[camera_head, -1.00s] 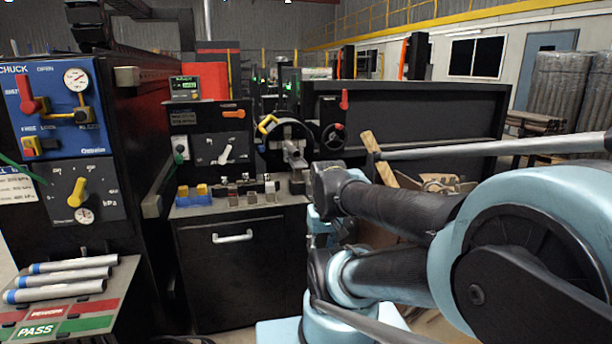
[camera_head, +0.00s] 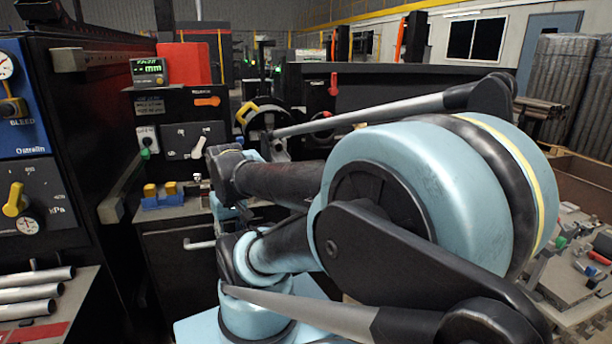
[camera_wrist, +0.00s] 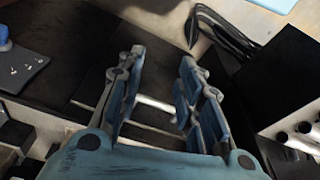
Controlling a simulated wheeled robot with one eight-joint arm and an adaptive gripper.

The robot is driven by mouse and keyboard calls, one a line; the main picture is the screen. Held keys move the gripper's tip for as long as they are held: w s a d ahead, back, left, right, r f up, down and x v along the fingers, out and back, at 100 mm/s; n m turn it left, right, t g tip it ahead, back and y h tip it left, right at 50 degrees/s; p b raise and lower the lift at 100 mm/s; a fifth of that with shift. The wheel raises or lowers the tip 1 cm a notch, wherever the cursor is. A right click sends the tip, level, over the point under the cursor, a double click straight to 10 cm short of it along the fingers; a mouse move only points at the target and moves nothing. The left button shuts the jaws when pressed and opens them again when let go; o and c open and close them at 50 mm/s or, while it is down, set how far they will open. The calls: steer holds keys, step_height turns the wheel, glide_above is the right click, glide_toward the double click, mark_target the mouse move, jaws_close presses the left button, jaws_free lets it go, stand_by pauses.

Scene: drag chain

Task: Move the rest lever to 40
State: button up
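No lever in the head view has a readable "rest" label. A white lever (camera_head: 200,146) points up and right on a dark dial plate (camera_head: 182,142); its scale numbers are too small to read. An orange lever (camera_head: 207,101) lies sideways above it, a red lever (camera_head: 333,83) stands upright farther right, and a yellow lever (camera_head: 15,199) sits on the kPa plate at the left edge. My gripper (camera_wrist: 163,56) is open and empty in the wrist view, over dark surfaces and a pale bar. In the head view my arm hides most of it.
Blue-and-yellow blocks (camera_head: 163,195) sit on the bench ledge beneath the white lever. Pale tubes (camera_head: 30,293) lie on a rack at lower left. A cluttered table (camera_head: 585,285) stands at right. A dark cable loop (camera_wrist: 222,32) shows in the wrist view.

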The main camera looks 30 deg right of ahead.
steer(key=shift+o, duration=0.6)
steer(key=w+d+r+m, duration=0.4)
steer(key=w+r+m, duration=0.25)
steer(key=r, duration=0.25)
steer(key=w+d+r+m+g, duration=0.1)
steer(key=w+d+r+m, duration=0.4)
steer(key=w+d+m, duration=0.45)
steer(key=w+d+r+m+g, duration=0.1)
steer(key=w+d+r+m, duration=0.5)
steer(key=d, duration=0.6)
steer(key=w+d+f+m, duration=0.2)
steer(key=d+m, duration=0.7)
steer(key=d, duration=0.6)
steer(key=f, duration=1.6)
steer(key=shift+s+a+f, duration=0.2)
steer(key=shift+s+f, duration=0.05)
steer(key=shift+f, duration=0.15)
steer(key=shift+c, duration=0.3)
